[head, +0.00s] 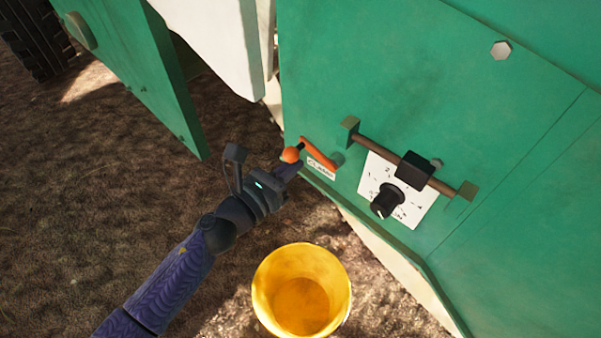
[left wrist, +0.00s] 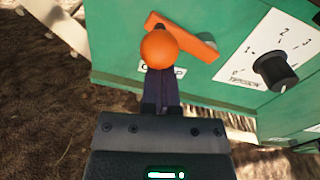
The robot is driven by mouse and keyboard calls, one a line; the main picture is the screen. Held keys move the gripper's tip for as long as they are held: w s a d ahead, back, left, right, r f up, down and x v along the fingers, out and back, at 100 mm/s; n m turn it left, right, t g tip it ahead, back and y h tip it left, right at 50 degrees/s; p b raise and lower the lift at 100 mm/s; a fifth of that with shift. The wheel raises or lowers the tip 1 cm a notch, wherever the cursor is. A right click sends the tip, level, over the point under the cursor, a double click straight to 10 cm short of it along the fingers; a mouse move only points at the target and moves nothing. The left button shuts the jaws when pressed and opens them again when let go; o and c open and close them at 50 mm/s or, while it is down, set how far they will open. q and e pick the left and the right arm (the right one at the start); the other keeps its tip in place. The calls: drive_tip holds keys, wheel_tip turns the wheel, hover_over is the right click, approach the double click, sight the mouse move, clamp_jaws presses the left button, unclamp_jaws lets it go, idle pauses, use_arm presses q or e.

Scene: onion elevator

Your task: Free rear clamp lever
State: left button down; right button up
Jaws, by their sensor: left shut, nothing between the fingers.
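The clamp lever (head: 318,154) is orange with a round orange knob (head: 291,155), mounted low on the green machine panel above a white label. In the left wrist view the lever (left wrist: 186,38) slants down to the right, and its knob (left wrist: 160,49) stands out in front of the label. My left gripper (head: 288,170) is shut and empty, its fingertips right at the knob's lower side. In the left wrist view the closed fingers (left wrist: 161,88) point up at the knob, which hides their tips. I cannot tell whether they touch. My right gripper is not in view.
A black dial (head: 387,201) on a white scale plate sits right of the lever. A brown rod with a black block (head: 414,171) runs above it. A yellow bucket (head: 301,291) stands on the soil below. Open ground lies to the left.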

sight(297, 157)
use_arm(q)
drive_tip(key=m, duration=0.1)
drive_tip(key=r+m, duration=0.1)
drive_tip(key=shift+r+m, duration=0.25)
drive_tip(key=shift+m, duration=0.15)
drive_tip(key=r+m+p, duration=0.1)
drive_tip(key=m, duration=0.1)
drive_tip(key=shift+d+r+m, duration=0.1)
drive_tip(key=shift+r+m, duration=0.05)
drive_tip(key=shift+m, duration=0.25)
drive_tip(key=m, duration=0.1)
drive_tip(key=r+m, duration=0.1)
drive_tip(key=m, duration=0.1)
drive_tip(key=shift+s+d+r+p, duration=0.15)
drive_tip(key=shift+s+d+p, duration=0.15)
drive_tip(key=shift+d+p, duration=0.1)
drive_tip(key=shift+s+r, duration=0.1)
drive_tip(key=shift+d, duration=0.1)
